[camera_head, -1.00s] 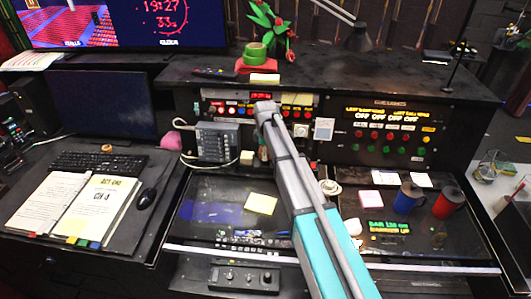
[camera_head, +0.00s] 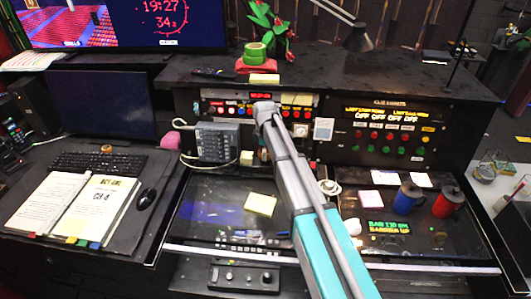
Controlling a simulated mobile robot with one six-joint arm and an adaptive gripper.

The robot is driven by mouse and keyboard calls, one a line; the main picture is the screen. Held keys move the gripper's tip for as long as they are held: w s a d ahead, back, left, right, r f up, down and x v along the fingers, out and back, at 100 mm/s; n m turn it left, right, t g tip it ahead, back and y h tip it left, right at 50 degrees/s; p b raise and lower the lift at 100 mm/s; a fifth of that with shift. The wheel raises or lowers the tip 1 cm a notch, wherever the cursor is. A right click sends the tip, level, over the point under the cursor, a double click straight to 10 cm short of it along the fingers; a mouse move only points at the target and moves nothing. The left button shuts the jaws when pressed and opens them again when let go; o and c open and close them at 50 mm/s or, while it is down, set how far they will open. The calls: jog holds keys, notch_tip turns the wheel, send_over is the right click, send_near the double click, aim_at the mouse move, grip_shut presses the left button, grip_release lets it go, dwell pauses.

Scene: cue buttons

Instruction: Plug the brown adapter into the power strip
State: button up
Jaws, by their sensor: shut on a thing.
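A grey box with rows of dark openings (camera_head: 216,142), likely the power strip, stands against the front of the console, left of my arm. My gripper (camera_head: 264,153) is mostly hidden behind the end of my arm, just right of the grey box. Only a small dark part shows below the wrist. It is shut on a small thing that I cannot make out. I cannot identify the brown adapter for certain. A small cream block (camera_head: 247,158) sits between the grey box and my gripper, apart from the box.
Button panels (camera_head: 386,133) line the console front. Below are a yellow note (camera_head: 261,204), a blue mug (camera_head: 407,198), a red mug (camera_head: 447,201) and a white coiled cable (camera_head: 329,187). A keyboard (camera_head: 98,162) and open binder (camera_head: 85,205) lie left. Green tape (camera_head: 256,52) sits on top.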

jog(key=shift+f+b, duration=1.6)
dwell(0.3)
jog(key=o, duration=1.3)
jog(key=shift+c, duration=0.2)
jog(key=shift+r, duration=0.1)
